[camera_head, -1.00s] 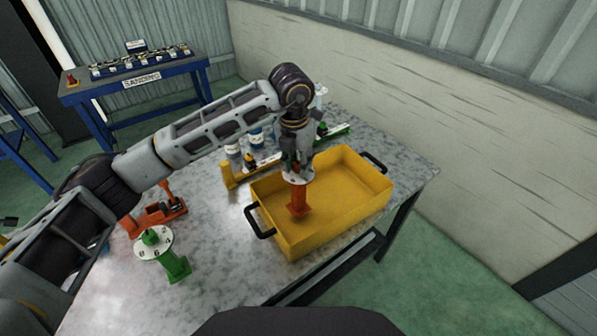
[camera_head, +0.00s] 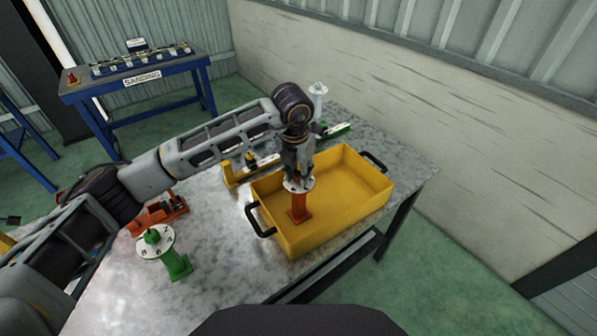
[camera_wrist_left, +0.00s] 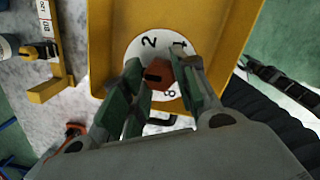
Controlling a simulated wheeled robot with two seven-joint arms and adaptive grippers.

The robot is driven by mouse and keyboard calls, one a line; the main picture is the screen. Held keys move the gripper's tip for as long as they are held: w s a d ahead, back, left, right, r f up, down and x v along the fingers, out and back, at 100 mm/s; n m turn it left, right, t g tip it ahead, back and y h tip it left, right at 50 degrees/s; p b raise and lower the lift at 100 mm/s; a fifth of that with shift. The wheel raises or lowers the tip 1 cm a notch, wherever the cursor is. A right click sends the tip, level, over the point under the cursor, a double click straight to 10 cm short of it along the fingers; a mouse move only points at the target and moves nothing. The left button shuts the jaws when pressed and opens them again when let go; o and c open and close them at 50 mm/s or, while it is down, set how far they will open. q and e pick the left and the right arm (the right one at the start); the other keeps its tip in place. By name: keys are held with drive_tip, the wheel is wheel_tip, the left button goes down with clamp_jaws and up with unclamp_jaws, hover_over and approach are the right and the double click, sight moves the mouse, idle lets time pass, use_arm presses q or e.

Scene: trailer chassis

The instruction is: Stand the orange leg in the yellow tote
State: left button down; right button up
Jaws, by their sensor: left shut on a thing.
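The orange leg (camera_head: 299,208) is upright inside the yellow tote (camera_head: 345,222), near its left end. A white numbered disc is around its upper part and also shows in the left wrist view (camera_wrist_left: 138,47). My left gripper (camera_head: 298,180) points down from above and is shut on the top of the orange leg. In the left wrist view its two fingers (camera_wrist_left: 157,76) are either side of the orange top. I cannot tell whether the leg's foot touches the tote floor. My right gripper is not in view.
A green leg with a white disc (camera_head: 157,243) stands on the grey table (camera_head: 225,270). An orange fixture (camera_head: 165,212), a yellow fixture (camera_head: 229,175) and a green fixture (camera_head: 338,129) are near the tote. The tote's right part is empty.

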use_arm(q)
drive_tip(key=c, duration=1.1)
unclamp_jaws()
drive_tip(key=shift+f, duration=0.1)
wheel_tip(320, 180, up, 12)
drive_tip(key=s+b, duration=0.1)
drive_tip(key=b, duration=0.1)
drive_tip(key=shift+s+a, duration=0.15)
drive_tip(key=shift+a, duration=0.2)
